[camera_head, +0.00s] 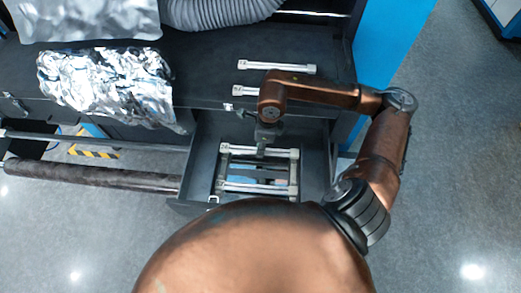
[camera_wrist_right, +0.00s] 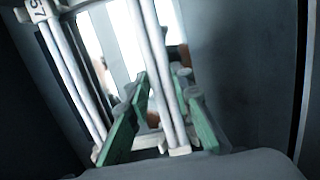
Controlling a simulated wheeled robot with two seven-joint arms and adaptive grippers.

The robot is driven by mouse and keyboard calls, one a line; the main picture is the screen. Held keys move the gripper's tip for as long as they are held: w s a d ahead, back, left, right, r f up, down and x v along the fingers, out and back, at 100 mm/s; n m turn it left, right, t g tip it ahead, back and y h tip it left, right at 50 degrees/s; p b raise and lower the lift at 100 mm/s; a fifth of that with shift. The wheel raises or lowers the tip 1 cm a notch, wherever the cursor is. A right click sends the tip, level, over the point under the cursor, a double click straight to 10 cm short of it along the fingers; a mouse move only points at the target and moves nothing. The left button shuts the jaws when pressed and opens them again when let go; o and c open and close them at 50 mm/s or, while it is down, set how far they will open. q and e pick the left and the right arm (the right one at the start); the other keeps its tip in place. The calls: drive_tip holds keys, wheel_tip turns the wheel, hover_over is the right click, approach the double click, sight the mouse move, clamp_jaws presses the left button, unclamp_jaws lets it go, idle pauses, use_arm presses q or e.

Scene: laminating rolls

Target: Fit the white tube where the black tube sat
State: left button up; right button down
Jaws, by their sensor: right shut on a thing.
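My right gripper (camera_head: 261,150) reaches down into the open drawer (camera_head: 318,150). In the wrist view its green fingers (camera_wrist_right: 163,85) are shut on a white tube (camera_wrist_right: 151,38). In the head view this white tube (camera_head: 283,153) lies crosswise at the back of the drawer, with pale end pieces. Whether it is fully seated cannot be told. Two more white tubes lie on the counter, one at the back (camera_head: 277,66) and one nearer (camera_head: 245,91), partly hidden by my right arm. I cannot clearly make out a black tube. My left gripper is out of view.
Another pale tube (camera_head: 250,188) lies across the front of the drawer. Crumpled silver foil (camera_head: 100,82) covers the counter's left part. A long dark roller (camera_head: 95,176) runs left of the drawer. The counter edge is close behind my right gripper.

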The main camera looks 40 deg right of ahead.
wheel_tip(320, 180, down, 2)
drive_tip(key=shift+s+a+f+p, duration=0.1)
drive_tip(key=shift+p, duration=0.4)
drive_tip(key=shift+f, duration=0.2)
drive_tip(key=shift+f, duration=0.1)
drive_tip(key=shift+f+b, duration=0.1)
drive_tip(key=shift+b, duration=0.2)
drive_tip(key=c, duration=1.7)
unclamp_jaws()
